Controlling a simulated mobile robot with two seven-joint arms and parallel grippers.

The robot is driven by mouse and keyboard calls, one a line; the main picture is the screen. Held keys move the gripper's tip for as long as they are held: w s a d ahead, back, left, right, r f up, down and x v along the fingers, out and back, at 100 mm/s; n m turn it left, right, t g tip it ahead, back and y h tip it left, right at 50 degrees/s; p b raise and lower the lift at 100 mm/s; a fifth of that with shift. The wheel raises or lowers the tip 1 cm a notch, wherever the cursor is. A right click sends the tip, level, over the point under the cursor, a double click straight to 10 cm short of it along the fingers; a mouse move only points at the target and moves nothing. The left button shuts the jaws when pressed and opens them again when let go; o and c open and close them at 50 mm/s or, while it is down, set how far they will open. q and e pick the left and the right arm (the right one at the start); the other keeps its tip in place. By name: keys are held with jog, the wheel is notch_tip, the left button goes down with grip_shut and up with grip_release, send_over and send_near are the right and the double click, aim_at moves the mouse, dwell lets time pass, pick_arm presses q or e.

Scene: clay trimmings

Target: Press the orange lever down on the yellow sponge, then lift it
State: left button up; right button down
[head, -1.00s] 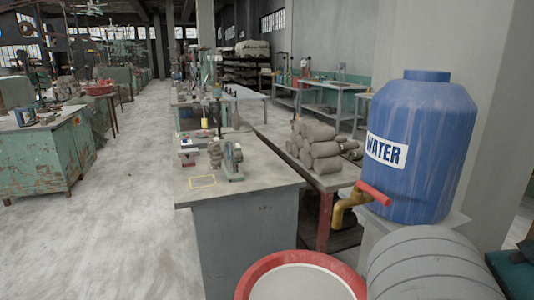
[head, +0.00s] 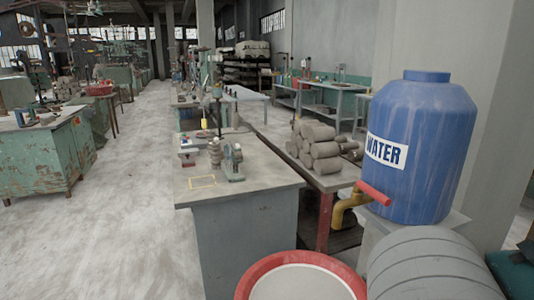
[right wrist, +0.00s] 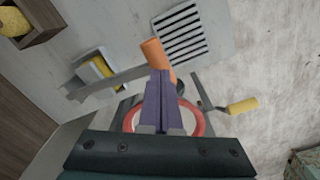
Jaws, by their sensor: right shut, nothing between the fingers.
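In the right wrist view, an orange lever (right wrist: 153,52) slants just beyond my fingertips, beside a grey metal bar. The purple fingers of my right gripper (right wrist: 162,76) are shut and empty, with their tips over the lower part of the lever. I cannot tell whether they touch it. A yellow sponge (right wrist: 104,66) sits in a grey holder to the left of the lever, by the grey bar. Neither gripper shows in the head view, and I cannot make out the lever or the sponge there.
In the right wrist view, a slotted grate (right wrist: 182,32) lies beyond the lever. A yellow handle (right wrist: 243,105) sticks out to the right, and a wooden box (right wrist: 48,17) stands upper left. The head view shows a blue water barrel (head: 420,185) and a red-rimmed basin (head: 247,277).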

jog(key=shift+f, duration=0.2)
jog(key=shift+f+b, duration=0.6)
jog(key=shift+f, duration=0.2)
dwell(0.4)
notch_tip(320, 180, up, 7)
jog(key=p, duration=0.9)
jog(key=shift+r, duration=0.15)
